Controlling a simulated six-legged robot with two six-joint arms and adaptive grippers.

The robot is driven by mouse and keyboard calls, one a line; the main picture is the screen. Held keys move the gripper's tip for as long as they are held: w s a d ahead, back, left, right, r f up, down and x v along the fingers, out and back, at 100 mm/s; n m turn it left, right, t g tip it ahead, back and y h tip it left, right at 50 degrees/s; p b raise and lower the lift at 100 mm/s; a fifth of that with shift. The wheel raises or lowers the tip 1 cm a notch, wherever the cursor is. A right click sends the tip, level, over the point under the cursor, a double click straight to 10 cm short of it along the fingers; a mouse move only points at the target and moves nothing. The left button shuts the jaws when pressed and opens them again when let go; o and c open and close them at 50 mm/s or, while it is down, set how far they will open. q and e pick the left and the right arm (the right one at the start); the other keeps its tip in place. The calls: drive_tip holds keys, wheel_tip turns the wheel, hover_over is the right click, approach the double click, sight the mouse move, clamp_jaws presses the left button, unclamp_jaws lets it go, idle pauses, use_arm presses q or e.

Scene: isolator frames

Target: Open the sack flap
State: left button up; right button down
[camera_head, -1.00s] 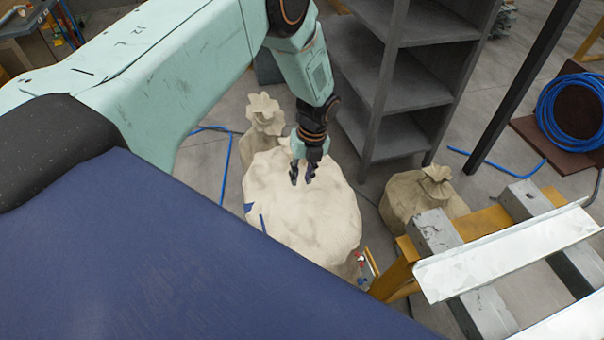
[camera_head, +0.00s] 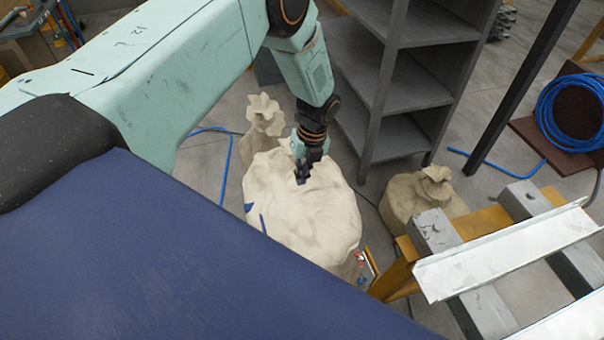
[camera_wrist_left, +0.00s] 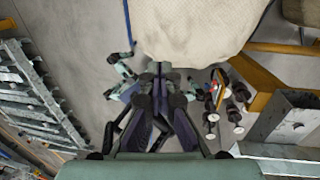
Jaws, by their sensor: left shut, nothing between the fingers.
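A large pale cream sack (camera_head: 305,215) stands in the middle of the head view. Its top looks smooth and closed, and I cannot make out a separate flap edge. My left gripper (camera_head: 301,179) points down over the sack's upper part and is shut and empty. I cannot tell whether its tips touch the cloth. In the left wrist view the shut left gripper (camera_wrist_left: 159,72) lies just below the sack's edge (camera_wrist_left: 195,30) in the picture. My right gripper is not in view.
Tied sacks stand behind (camera_head: 264,120) and to the right (camera_head: 420,196). A grey shelf (camera_head: 395,110) rises close behind my gripper. A yellow-framed stand (camera_head: 400,272) with metal rails is at the right. A blue hose coil (camera_head: 572,112) lies further right.

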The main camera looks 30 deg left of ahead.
use_arm(q)
drive_tip(key=o, duration=0.3)
drive_tip(key=shift+w+f, duration=0.1)
drive_tip(key=o, duration=0.4)
drive_tip(key=shift+c, duration=0.2)
wheel_tip(320, 180, up, 12)
drive_tip(key=w+d, duration=0.1)
drive_tip(key=shift+d, duration=0.15)
